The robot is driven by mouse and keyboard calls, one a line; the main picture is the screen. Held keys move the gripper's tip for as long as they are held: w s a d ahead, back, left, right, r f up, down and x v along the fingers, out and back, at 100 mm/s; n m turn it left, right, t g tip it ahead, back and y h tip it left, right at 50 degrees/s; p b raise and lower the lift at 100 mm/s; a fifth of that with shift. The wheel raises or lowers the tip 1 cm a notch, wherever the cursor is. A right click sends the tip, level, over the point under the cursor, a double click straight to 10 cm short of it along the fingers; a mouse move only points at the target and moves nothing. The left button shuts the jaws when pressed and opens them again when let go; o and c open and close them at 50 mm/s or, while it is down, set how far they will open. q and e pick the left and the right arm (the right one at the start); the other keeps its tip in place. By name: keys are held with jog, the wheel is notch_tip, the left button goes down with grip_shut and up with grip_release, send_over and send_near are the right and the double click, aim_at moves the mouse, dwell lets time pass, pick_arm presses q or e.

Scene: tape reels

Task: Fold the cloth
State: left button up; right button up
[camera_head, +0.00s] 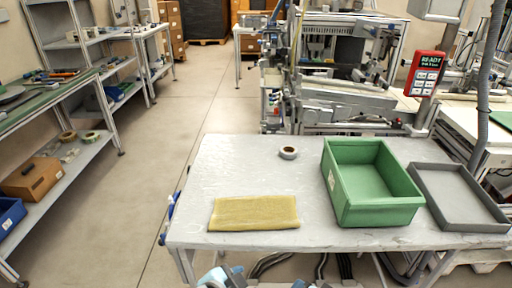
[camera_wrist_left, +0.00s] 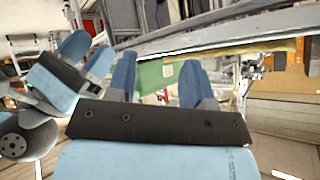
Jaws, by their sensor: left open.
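A yellow cloth (camera_head: 253,213) lies flat on the grey table (camera_head: 240,165) near its front edge, as a wide rectangle. Whether it has layers cannot be told. My left gripper (camera_wrist_left: 157,78) is open and empty in the left wrist view, its two blue fingers apart. My right gripper (camera_wrist_left: 88,54) shows at the left of that view, its fingers apart with nothing seen between them. In the head view only blue and light parts of my arms show at the bottom edge, in front of the table and clear of the cloth.
A green bin (camera_head: 348,205) stands right of the cloth, with a grey tray (camera_head: 455,195) beyond it. A tape roll (camera_head: 288,152) lies behind the cloth. A machine (camera_head: 340,100) stands behind the table, shelves (camera_head: 85,150) at left.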

pick_arm(q)
jog(key=s+a+f+n+t+y, duration=0.1)
jog(key=s+a+f+n, duration=0.35)
jog(key=a+f, duration=0.2)
jog(key=s+a+f+n+t+y, duration=0.1)
jog(key=s+a+f+n, duration=0.4)
jog(key=a, duration=0.3)
pick_arm(e)
jog(key=s+d+f+n+t, duration=0.1)
jog(key=s+d+f+n, duration=0.6)
jog(key=s+f+n, duration=0.15)
pick_arm(q)
notch_tip(320, 180, up, 15)
jog(key=a+y+p, duration=0.1)
jog(key=a+p, duration=0.1)
jog(key=p, duration=1.9)
jog(key=shift+s+t, duration=0.2)
jog(key=shift+t, duration=0.1)
pick_arm(e)
notch_tip(320, 180, up, 17)
jog(key=s+d+n, duration=0.1)
jog(key=shift+f+t, duration=0.2)
jog(key=shift+t, duration=0.1)
pick_arm(q)
jog(key=shift+f+m, duration=0.15)
jog(key=shift+m, duration=0.1)
pick_arm(e)
jog(key=shift+d+n, duration=0.1)
jog(key=shift+n, duration=0.15)
